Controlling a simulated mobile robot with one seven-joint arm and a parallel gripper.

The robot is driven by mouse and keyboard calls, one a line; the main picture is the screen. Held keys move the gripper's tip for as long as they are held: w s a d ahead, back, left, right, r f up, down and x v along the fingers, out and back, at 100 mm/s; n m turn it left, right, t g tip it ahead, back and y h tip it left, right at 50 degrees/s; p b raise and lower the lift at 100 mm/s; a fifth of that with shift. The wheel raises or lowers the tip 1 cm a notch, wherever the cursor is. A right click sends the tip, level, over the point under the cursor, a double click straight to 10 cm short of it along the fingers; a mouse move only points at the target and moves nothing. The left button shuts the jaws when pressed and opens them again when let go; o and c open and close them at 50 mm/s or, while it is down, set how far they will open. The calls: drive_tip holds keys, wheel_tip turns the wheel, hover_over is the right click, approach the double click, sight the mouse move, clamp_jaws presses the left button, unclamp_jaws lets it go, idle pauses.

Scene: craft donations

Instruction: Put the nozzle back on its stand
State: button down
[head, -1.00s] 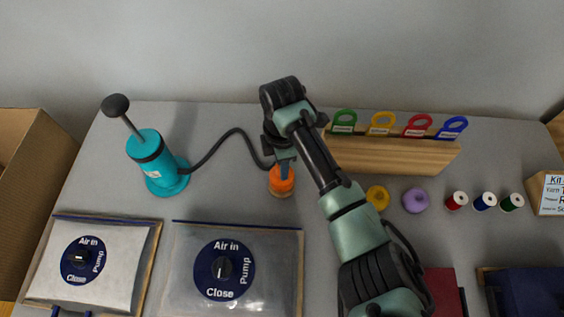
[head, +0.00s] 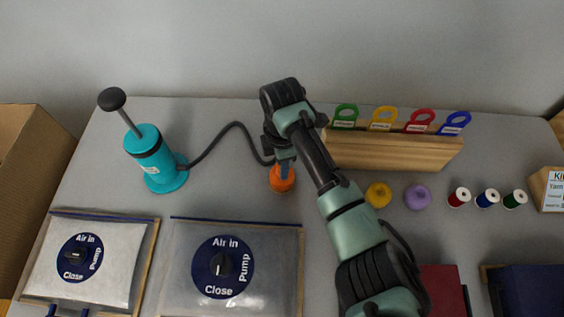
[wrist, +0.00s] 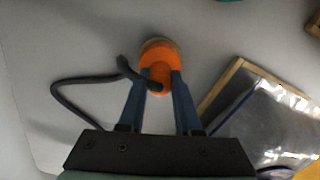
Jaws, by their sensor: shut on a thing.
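The orange nozzle (head: 282,180) is at the end of a dark hose (head: 226,128) that runs to the teal hand pump (head: 155,160). My gripper (wrist: 160,85) is shut on the nozzle, with one blue finger on each side of it. In the wrist view the nozzle (wrist: 160,58) is at the fingertips, and a tan round edge (wrist: 160,41) shows just beyond it, probably the stand. The nozzle hides most of that round piece. I cannot tell whether the nozzle is seated in it or just above it.
Two bags with round valves, a white one (head: 112,260) and a grey one (head: 180,275), lie in front. A wooden rack (head: 390,152) with coloured tags stands right of my arm. A cardboard box (head: 25,190) is at left.

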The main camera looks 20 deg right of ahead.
drive_tip(key=c, duration=0.5)
unclamp_jaws()
wheel_tip(320, 180, up, 13)
